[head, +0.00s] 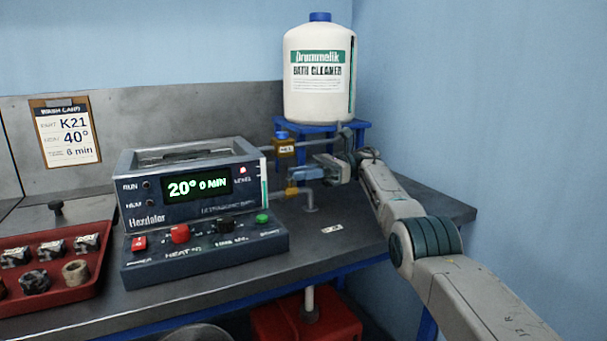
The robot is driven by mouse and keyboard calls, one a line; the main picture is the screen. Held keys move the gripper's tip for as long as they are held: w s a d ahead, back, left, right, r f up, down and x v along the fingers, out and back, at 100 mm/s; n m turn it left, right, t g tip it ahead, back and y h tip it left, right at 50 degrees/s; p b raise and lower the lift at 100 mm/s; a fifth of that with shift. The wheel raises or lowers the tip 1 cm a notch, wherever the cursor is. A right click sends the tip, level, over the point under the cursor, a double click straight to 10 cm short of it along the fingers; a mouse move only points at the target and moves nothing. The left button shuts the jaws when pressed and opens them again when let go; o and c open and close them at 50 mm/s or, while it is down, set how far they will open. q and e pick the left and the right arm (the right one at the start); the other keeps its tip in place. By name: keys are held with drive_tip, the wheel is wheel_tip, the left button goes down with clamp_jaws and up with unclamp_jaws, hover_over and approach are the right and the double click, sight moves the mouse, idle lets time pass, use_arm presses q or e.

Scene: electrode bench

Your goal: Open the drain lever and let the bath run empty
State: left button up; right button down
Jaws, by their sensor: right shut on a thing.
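The bath (190,190) is a dark grey unit with a lidded top. Its display reads 20° and 0 MIN, and a red lamp glows by the word LEVEL. On its right side a drain pipe (310,199) bends down to the bench, with a small orange-yellow drain lever (291,191) beside it. My right gripper (305,173) reaches in from the right, next to the bath, and is shut at the lever. Its jaws hide part of the lever, so its exact angle is hard to tell. My left gripper is out of view. The water inside the bath is hidden.
A white cleaner bottle (319,80) stands on a blue stand (360,126) behind my right arm. A yellow valve with a blue top (283,145) sits near the bath. A red tray (90,285) of parts lies at left. A red container (345,322) stands below the bench.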

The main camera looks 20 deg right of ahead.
idle(0.3)
drive_tip(key=c, duration=1.4)
unclamp_jaws()
drive_tip(key=shift+o, duration=0.2)
